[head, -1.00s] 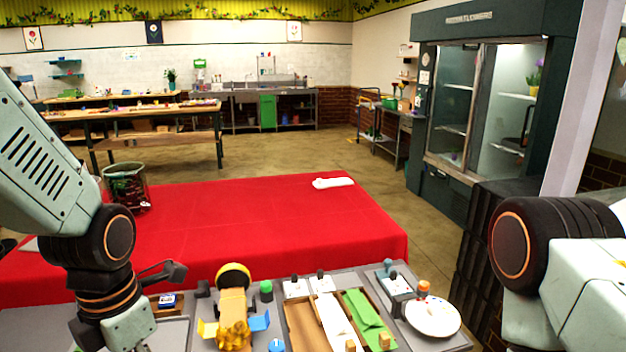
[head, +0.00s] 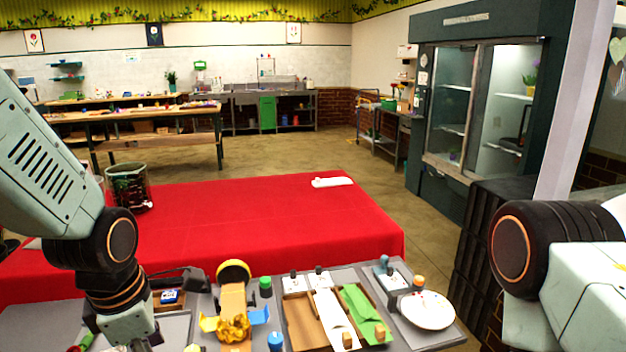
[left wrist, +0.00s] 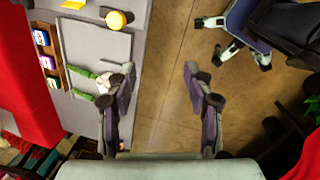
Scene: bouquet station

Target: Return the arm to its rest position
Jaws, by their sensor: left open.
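My left arm comes in from the left in the head view, bent at its dark joint, with its lower end over the left part of the grey worktop (head: 180,328). In the left wrist view my left gripper (left wrist: 160,75) is open and empty. Its fingers are spread, the left one over the edge of the grey worktop (left wrist: 90,45) and the right one over the tiled floor. My right arm shows at the right edge of the head view. Its gripper is out of view.
A red-covered table (head: 250,215) lies beyond the worktop, with a white folded item (head: 332,182) and a dark bin (head: 130,187) at it. The worktop bears a wooden tray (head: 298,318), a white plate (head: 427,310) and a yellow roll (head: 233,271).

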